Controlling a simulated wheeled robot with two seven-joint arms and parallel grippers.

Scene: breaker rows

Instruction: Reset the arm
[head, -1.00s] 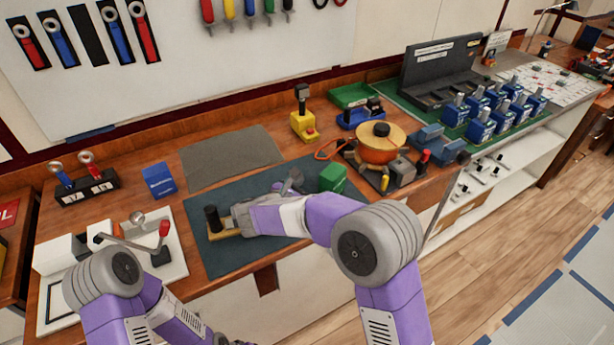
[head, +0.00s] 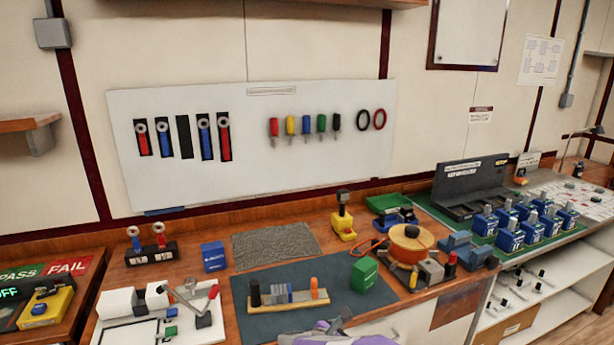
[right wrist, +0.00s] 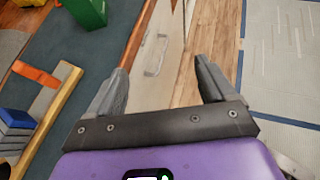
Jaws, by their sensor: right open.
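A wooden rail (head: 289,303) lies on the dark mat (head: 240,318). A black block (head: 255,293) stands at its left end, several grey-blue breakers (head: 277,293) sit along it, and an orange piece (head: 314,288) stands near its right end. In the right wrist view the rail (right wrist: 57,108), blue breakers (right wrist: 14,132) and orange piece (right wrist: 36,75) are at the left. My right gripper (right wrist: 162,80) is open and empty, its fingers apart over the bench front and floor. In the head view only part of my right arm shows at the bottom edge. My left gripper is out of view.
A green block (head: 364,274) stands right of the rail, and it also shows in the right wrist view (right wrist: 87,10). A fixture with a red-handled lever (head: 213,291) is at left. An orange round device (head: 410,245) and a yellow-based lever (head: 343,224) stand farther back. A grey mat (head: 275,246) is bare.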

